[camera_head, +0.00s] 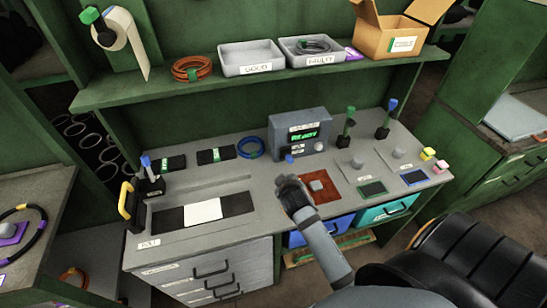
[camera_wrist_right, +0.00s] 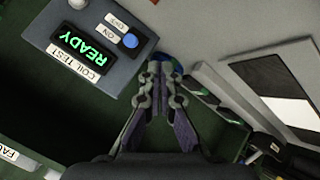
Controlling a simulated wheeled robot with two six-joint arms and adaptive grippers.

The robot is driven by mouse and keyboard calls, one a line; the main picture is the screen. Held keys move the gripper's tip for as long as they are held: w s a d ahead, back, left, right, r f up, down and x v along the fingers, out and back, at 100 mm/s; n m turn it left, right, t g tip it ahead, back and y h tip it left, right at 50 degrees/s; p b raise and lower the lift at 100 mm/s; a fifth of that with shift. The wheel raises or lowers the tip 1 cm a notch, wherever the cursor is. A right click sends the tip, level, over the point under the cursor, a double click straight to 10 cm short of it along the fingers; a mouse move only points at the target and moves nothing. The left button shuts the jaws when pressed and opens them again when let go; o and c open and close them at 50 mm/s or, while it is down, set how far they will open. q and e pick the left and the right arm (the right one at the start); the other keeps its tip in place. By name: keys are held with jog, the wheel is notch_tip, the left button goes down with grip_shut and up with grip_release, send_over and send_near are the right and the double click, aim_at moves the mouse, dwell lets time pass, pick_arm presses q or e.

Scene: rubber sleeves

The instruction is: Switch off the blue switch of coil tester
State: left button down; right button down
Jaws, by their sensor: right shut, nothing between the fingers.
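The coil tester (camera_head: 312,123) is a grey box at the back of the bench, with a green READY display (camera_head: 303,135). Its blue switch (camera_head: 289,158) is low on the front face. In the right wrist view the tester (camera_wrist_right: 117,62) fills the upper left, and the blue switch (camera_wrist_right: 130,41) sits beside a small label that seems to read ON. My right gripper (camera_head: 284,180) is in front of the tester, apart from it. In the wrist view its fingertips (camera_wrist_right: 160,68) are together and empty, beside the tester's edge. My left gripper is not in view.
A blue coil (camera_head: 250,148) lies left of the tester. A red-brown pad (camera_head: 319,187) lies right of my gripper. Stands with green (camera_head: 350,112) and blue (camera_head: 392,104) tops rise to the tester's right. A shelf (camera_head: 230,84) with trays hangs above.

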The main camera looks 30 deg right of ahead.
aim_at(288, 157)
jog(key=w+r+n+t, duration=0.1)
jog(key=w+r+t, duration=0.1)
jog(key=w+r, duration=0.2)
jog(key=shift+d+r+h, duration=0.15)
jog(key=shift+r+h, duration=0.1)
jog(key=shift+h, duration=0.15)
jog(key=shift+w, duration=0.15)
jog(key=w+d+f+p, duration=0.2)
jog(key=w+d+f, duration=0.4)
jog(key=f, duration=0.1)
jog(key=shift+f+p, duration=0.3)
jog(key=shift+p, duration=0.1)
jog(key=shift+w, duration=0.15)
